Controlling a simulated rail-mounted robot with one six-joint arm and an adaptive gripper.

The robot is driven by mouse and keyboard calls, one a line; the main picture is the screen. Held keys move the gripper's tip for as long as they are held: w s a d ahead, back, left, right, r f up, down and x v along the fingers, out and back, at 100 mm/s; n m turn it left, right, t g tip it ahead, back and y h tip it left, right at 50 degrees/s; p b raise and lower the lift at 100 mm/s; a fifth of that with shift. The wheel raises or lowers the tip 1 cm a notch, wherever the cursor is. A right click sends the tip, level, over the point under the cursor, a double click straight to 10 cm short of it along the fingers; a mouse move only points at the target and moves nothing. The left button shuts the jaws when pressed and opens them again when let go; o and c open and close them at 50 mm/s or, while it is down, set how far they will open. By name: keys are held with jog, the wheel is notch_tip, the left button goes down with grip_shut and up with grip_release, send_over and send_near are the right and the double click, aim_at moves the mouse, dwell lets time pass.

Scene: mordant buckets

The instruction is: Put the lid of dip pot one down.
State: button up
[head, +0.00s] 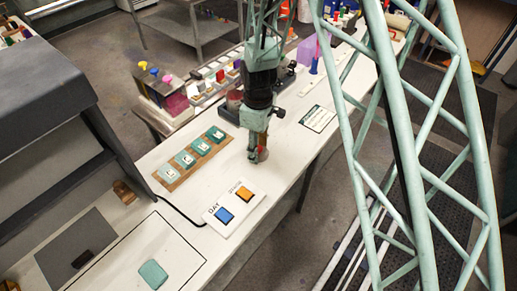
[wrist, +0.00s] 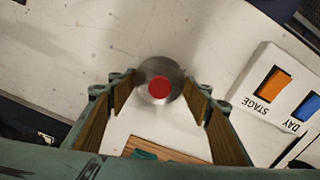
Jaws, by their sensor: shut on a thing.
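The lid (head: 262,155) shows small and partly hidden below the fingers in the head view. I cannot tell whether it touches the bench or hangs just above it. Dip pot one is not clearly identifiable; my arm hides part of the area behind.
A white panel (head: 235,206) with blue DAY and orange STAGE buttons lies close in front. A wooden board (head: 175,183) with several teal tiles is to the left. A labelled plate (head: 318,119) lies to the right. Bare bench surrounds the gripper.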

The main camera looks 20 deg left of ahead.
jog(key=shift+f, duration=0.2)
jog(key=o, duration=0.9)
jog(key=shift+r, duration=0.2)
jog(key=shift+r, duration=6)
